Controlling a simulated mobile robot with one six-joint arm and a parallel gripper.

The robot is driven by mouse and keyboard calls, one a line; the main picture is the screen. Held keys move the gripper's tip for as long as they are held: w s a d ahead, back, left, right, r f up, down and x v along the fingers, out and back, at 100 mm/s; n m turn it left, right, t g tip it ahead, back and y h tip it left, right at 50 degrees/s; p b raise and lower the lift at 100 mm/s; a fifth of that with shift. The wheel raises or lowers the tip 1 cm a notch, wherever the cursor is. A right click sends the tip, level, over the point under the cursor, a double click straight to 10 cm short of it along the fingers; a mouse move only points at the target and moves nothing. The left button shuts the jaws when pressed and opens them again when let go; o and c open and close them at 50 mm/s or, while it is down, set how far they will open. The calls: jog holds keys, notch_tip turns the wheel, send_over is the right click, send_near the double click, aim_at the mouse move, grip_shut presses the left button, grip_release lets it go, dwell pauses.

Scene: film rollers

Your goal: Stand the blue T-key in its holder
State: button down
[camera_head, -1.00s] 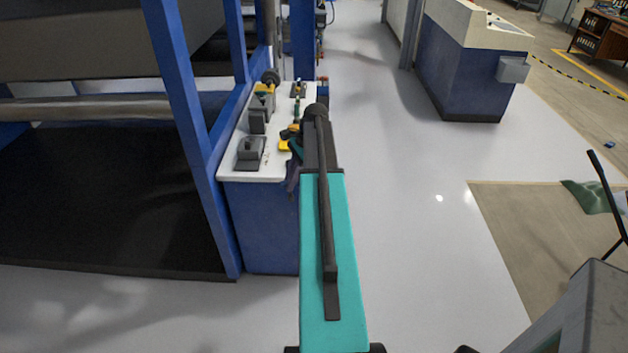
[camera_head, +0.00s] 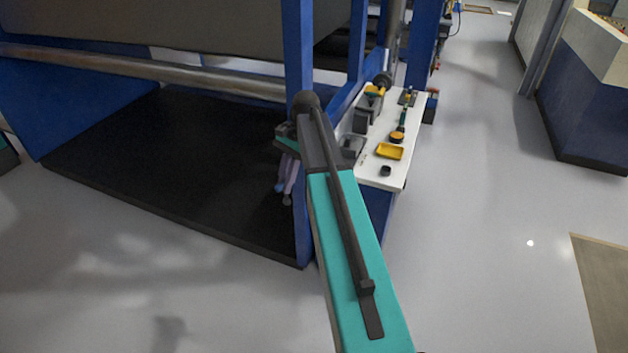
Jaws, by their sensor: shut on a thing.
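My gripper (camera_head: 285,190) hangs below the end of my teal arm, left of the white-topped bench and in front of the dark machine bed. It is small and partly hidden by my wrist. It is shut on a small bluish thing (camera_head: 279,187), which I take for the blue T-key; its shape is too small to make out. The holder cannot be told for sure among the dark blocks (camera_head: 352,147) on the bench, which my arm partly covers.
The white bench top (camera_head: 398,168) carries a yellow tray (camera_head: 389,151), an orange round piece (camera_head: 397,136) and a small black piece (camera_head: 386,171). A blue machine post (camera_head: 297,50) stands close to my arm. The grey floor (camera_head: 470,250) at right is clear.

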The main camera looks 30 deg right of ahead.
jog(key=a+r+n+g, duration=0.1)
jog(key=a+n, duration=0.1)
jog(key=a, duration=0.7)
jog(key=a+r+n, duration=0.2)
jog(key=a+n, duration=0.1)
jog(key=a, duration=0.6)
jog(key=shift+w+r+g+h, duration=0.2)
jog(key=shift+r+g+h, duration=0.1)
jog(key=shift+g, duration=0.1)
jog(key=shift+d, duration=0.1)
